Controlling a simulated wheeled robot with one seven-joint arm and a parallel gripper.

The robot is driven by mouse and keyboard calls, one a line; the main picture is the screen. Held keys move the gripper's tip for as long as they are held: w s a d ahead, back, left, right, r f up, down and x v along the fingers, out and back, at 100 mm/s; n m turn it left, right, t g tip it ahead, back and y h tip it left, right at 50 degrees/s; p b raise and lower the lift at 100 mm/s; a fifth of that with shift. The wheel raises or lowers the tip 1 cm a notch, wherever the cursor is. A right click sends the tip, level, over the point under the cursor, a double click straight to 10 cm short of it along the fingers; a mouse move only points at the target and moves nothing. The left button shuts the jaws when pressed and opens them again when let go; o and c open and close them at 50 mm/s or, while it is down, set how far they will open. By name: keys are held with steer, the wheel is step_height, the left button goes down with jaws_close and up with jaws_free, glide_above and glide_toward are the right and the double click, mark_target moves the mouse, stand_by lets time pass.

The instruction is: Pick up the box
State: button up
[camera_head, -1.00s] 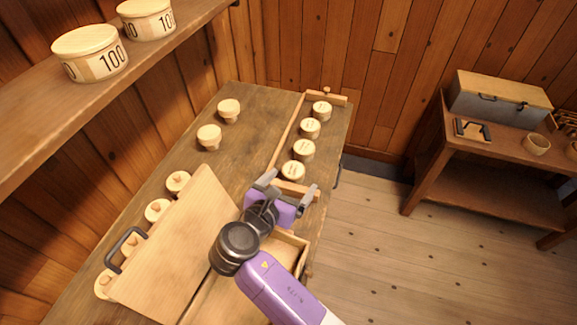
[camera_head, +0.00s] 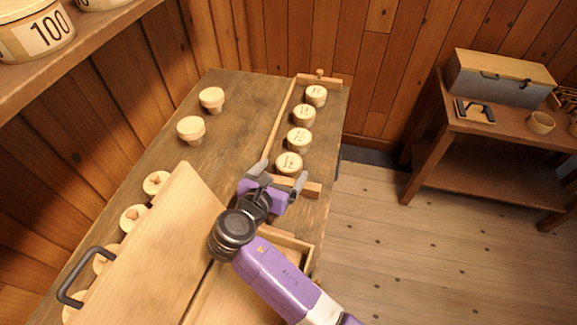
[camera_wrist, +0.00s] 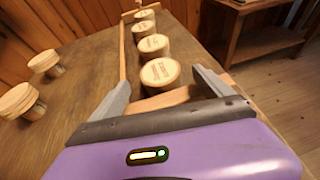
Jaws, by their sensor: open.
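My gripper (camera_head: 279,175) is open and empty, low over the right part of the worktable. Its fingers point at the nearest of several round, pale-lidded pieces with dark lettering (camera_head: 289,163), standing in a row. In the wrist view this nearest piece (camera_wrist: 160,73) appears just beyond and between the fingertips, with no clear contact. A wooden box with a raised lid (camera_head: 165,240) stands at the front of the table, partly hidden by my arm. A grey chest with a pale wooden top (camera_head: 498,80) sits on the right-hand bench. Which box is meant cannot be told.
A wooden rail (camera_head: 283,120) runs left of the row, and a short wooden bar (camera_head: 312,188) lies at its near end. Two plain round pieces (camera_head: 191,129) stand further left. A shelf (camera_head: 90,55) overhangs the left side. The table's middle is clear.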

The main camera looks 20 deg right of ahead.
mark_target(288, 164)
steer(key=x, duration=0.5)
steer(key=shift+w+d+f, duration=0.15)
steer(key=shift+w+d, duration=0.1)
steer(key=shift+d, duration=0.05)
steer(key=shift+c, duration=0.4)
steer(key=c, duration=1.3)
steer(key=shift+c, duration=0.2)
